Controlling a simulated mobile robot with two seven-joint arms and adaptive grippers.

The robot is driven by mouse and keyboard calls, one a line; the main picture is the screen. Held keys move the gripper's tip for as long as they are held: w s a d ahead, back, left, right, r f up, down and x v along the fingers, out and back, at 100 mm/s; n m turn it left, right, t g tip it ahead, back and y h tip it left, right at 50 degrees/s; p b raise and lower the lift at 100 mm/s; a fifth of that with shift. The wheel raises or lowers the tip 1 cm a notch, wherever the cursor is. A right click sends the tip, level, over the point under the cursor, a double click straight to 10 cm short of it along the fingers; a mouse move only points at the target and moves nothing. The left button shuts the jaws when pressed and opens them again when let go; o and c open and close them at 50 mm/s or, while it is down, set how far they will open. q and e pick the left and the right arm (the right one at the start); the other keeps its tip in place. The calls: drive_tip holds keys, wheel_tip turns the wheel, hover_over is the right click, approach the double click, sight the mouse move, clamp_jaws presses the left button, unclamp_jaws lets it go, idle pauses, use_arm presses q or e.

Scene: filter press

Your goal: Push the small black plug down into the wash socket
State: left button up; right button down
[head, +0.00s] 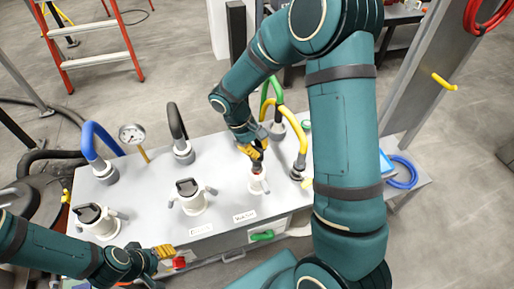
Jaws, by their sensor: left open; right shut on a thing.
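My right gripper (257,163) reaches down from above with its yellow fingers over a white socket (258,186) on the grey bench top. It is shut on a small dark thing, apparently the black plug (257,169), which is mostly hidden by the fingers. The plug is at the socket's mouth; I cannot tell how deep it sits. A label (244,216) in front of this socket seems to read "Wash". My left gripper (170,256) is open at the bench's front edge, beside a red handle (179,263).
Two white sockets with black-handled caps (188,196) (95,218) stand to the left. Blue (97,140), black (177,122), green and yellow (300,135) hoses rise from the bench, near a gauge (132,133). A green handle (262,236) is on the front.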

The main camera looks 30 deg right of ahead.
drive_tip(key=shift+f+b, duration=1.25)
drive_tip(key=shift+f, duration=0.55)
idle(0.4)
drive_tip(key=c, duration=1.1)
unclamp_jaws()
drive_tip(key=shift+o, duration=0.2)
drive_tip(key=shift+r, duration=0.1)
drive_tip(key=v, duration=1.2)
